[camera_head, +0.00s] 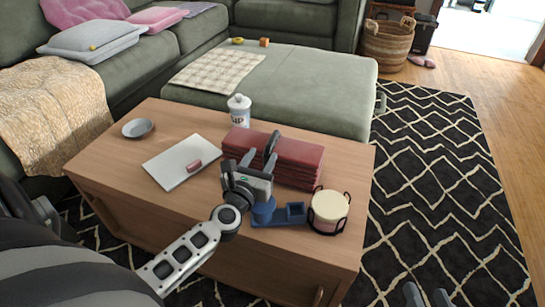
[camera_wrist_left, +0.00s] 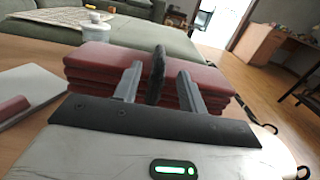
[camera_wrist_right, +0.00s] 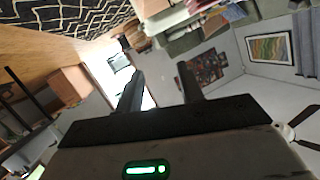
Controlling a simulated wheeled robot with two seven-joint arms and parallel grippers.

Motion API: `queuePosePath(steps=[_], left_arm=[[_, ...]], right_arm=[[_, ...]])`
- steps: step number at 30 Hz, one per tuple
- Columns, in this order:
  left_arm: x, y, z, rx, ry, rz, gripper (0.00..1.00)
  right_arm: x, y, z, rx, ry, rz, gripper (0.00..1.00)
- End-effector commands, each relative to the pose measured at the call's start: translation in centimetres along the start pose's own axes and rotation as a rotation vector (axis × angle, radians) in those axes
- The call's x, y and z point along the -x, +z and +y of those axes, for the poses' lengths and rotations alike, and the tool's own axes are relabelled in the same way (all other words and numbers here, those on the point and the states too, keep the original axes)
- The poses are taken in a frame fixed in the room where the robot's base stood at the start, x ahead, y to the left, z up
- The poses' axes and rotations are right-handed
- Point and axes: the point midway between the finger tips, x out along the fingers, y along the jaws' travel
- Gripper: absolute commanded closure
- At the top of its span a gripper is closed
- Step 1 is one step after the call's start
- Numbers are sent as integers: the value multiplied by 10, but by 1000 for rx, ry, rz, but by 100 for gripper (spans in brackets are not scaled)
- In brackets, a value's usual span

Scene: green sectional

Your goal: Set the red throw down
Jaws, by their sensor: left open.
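The red throw (camera_head: 296,155) is a folded, layered stack lying on the wooden coffee table (camera_head: 190,125). A dark upright loop (camera_wrist_left: 156,75) stands at its near side. My left gripper (camera_head: 262,158) is at the near side of the throw with its fingers apart. In the left wrist view the loop stands between the two fingertips, with a gap on each side; the throw (camera_wrist_left: 100,65) is behind them. My right gripper (camera_head: 428,296) is open and empty, low at the right over the rug; the right wrist view shows its fingers (camera_wrist_right: 162,85) apart.
On the table are a white lidded canister (camera_head: 239,112), a grey dish (camera_head: 138,128), a closed laptop-like white slab (camera_head: 184,162), a blue holder (camera_head: 282,216) and a cream candle (camera_head: 329,206) in a black frame. A green ottoman (camera_head: 310,85) stands behind.

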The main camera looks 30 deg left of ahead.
Motion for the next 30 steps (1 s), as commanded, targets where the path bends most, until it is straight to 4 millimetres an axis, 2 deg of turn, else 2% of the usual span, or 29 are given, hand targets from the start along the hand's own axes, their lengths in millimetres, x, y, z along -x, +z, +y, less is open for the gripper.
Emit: queuePosePath(steps=[3, 11, 18, 22, 28, 29, 30], left_arm=[[-20, 0, 0, -1, 0, -1, 59], [-40, -1, -1, -2, -2, 0, 59], [-76, -1, 0, -3, -2, -1, 59], [-84, -1, -1, -4, -2, 1, 59], [-85, 0, -1, -3, -2, 1, 59], [-85, 0, -1, -3, -2, 1, 61], [-85, 0, -1, -3, -2, 1, 73]], right_arm=[[-1, 4, 1, -3, 0, -6, 62], [-2, 7, 1, -10, -1, -9, 62], [-2, 7, 0, -32, -13, 4, 62], [-2, -1, -2, -39, -20, 25, 62], [-3, -4, -2, -38, -21, 33, 62], [-3, -4, -2, -38, -21, 33, 62], [-3, -4, -2, -38, -21, 33, 62]])
